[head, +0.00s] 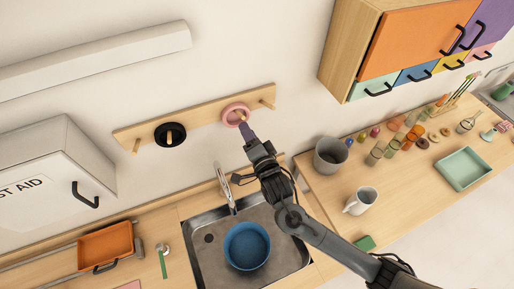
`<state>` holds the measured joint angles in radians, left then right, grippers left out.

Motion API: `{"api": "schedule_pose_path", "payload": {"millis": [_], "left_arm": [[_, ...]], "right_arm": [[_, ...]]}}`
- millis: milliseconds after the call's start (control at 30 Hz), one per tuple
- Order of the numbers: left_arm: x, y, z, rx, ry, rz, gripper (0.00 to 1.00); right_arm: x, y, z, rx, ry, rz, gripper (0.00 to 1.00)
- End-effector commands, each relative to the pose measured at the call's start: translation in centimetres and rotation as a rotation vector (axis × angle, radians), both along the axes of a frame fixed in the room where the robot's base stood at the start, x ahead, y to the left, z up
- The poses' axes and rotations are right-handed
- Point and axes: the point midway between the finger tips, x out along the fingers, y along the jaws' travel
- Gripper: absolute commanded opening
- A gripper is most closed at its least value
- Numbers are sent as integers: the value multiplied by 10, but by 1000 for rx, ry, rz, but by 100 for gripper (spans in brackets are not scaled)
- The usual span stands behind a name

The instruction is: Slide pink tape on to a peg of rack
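The pink tape (229,107), a ring, is at the wooden peg rack (203,123) on the wall, right of the rack's middle. A peg shows in its hole, so it looks to be around that peg; how far on it sits I cannot tell. My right gripper (244,126) reaches up from the lower right, its purple fingertips at the ring's lower edge. The fingers overlap into one shape, so I cannot see whether they grip the ring or only touch it. My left gripper is out of view.
A black tape (161,134) hangs on another peg to the left. The end pegs, left (137,146) and right (268,104), are bare. Below are a sink with a blue bowl (246,246) and a faucet (223,180). A grey pot (329,158) stands right of my arm.

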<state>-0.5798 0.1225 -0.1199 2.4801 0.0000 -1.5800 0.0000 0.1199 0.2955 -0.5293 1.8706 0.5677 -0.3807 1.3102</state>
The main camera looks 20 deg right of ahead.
Motion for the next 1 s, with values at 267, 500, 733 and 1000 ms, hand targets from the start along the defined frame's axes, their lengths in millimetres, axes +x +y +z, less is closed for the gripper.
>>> {"api": "schedule_pose_path", "payload": {"millis": [267,500,733,1000], "left_arm": [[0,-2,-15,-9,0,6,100],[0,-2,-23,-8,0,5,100],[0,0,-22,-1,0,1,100],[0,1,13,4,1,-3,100]], "right_arm": [[-47,1,-4,3,2,0,40],[-82,2,-3,1,3,-1,40],[-97,3,-3,0,11,-1,40],[-132,-17,-14,37,134,-46,40]]}}
